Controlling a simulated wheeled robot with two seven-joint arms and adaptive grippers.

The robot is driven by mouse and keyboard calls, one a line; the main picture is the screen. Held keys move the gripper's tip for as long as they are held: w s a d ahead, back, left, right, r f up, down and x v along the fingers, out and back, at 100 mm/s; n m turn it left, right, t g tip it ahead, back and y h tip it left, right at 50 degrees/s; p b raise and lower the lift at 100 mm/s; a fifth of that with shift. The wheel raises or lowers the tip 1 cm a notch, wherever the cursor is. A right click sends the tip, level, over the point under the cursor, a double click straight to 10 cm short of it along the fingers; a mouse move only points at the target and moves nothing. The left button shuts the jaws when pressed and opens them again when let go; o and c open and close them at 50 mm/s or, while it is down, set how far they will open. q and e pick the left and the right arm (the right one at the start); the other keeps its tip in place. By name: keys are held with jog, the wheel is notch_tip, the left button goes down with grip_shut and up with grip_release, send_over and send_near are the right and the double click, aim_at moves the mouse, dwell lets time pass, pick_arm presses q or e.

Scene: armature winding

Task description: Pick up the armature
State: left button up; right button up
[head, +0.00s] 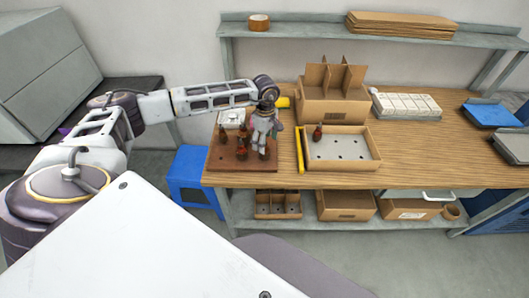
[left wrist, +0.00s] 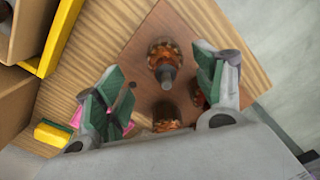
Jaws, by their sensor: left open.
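A brown wooden board (head: 228,160) on the left part of the table bears several small armatures with copper windings. One armature (head: 221,133) stands upright at the board's left side; another (head: 242,131) stands beside my gripper. My left gripper (head: 263,147) is over the board's right side, pointing down, open and empty. In the left wrist view its green-padded fingers (left wrist: 161,68) are spread, with an armature (left wrist: 163,55) seen between and beyond them. A second armature (left wrist: 167,117) shows nearer the palm, and another is partly hidden behind the right finger. My right gripper is out of view.
Right of the board a yellow strip (head: 299,150) borders an open cardboard tray (head: 340,164) with an armature at its left end. A divided cardboard box (head: 333,110) stands behind it. A white slotted block (head: 407,106) lies further right. The table's front right is clear.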

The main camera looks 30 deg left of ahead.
pick_arm(q)
jog(key=shift+f, duration=0.1)
jog(key=shift+s+f, duration=0.15)
jog(key=shift+f, duration=0.4)
jog(key=f, duration=0.1)
jog(key=f+p, duration=0.1)
jog(key=shift+s+d+f, duration=0.1)
jog(key=shift+s+f, duration=0.1)
jog(key=shift+f, duration=0.8)
jog(key=shift+c, duration=0.2)
jog(key=c, duration=1.4)
jog(key=shift+o, duration=0.2)
jog(key=shift+r, duration=0.1)
jog(key=shift+r+b, duration=0.6)
jog(key=shift+r, duration=4.4)
